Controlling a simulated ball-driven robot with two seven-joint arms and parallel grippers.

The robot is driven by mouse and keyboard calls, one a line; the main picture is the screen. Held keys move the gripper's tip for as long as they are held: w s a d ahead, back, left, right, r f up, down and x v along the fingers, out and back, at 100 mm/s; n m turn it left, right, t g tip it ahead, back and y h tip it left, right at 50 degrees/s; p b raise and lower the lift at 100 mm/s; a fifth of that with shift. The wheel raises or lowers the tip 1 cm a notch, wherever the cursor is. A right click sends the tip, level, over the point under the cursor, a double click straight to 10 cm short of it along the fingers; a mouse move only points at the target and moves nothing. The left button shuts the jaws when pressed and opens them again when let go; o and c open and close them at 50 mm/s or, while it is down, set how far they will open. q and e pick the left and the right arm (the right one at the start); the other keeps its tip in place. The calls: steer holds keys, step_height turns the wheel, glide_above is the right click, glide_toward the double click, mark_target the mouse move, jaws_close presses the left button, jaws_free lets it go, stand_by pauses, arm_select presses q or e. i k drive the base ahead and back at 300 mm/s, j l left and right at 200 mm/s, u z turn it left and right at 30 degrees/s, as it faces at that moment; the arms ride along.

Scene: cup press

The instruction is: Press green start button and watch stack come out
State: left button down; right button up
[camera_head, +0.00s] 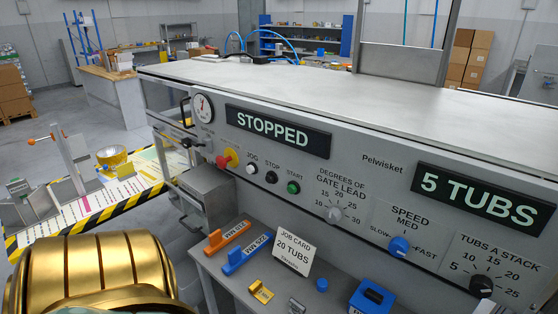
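The green start button (293,187) sits on the grey front panel of the press (380,170), under the label START, with nothing touching it. To its left are a black stop button (271,177) and a white jog button (251,169). The upper display (277,131) reads STOPPED and the right display (484,200) reads 5 TUBS. The tubs-a-stack knob (481,286) is at the lower right. No stack of tubs shows. A golden rounded part at the lower left looks like my arm. Neither gripper shows.
A red and yellow knob (223,160) sits left of the buttons. The shelf below (225,283) holds an orange block (229,236), a blue block (246,254), a job card (295,250) reading 20 TUBS and a blue box (371,297). Yellow-black striped edging surrounds the table at left.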

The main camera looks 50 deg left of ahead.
mark_target(291, 189)
steer(key=k+j, duration=0.1)
steer(key=j, duration=0.45)
steer(key=k+j, duration=0.1)
steer(key=j, duration=1)
steer(key=k+j, duration=0.15)
steer(key=j, duration=0.35)
steer(key=j+z, duration=0.05)
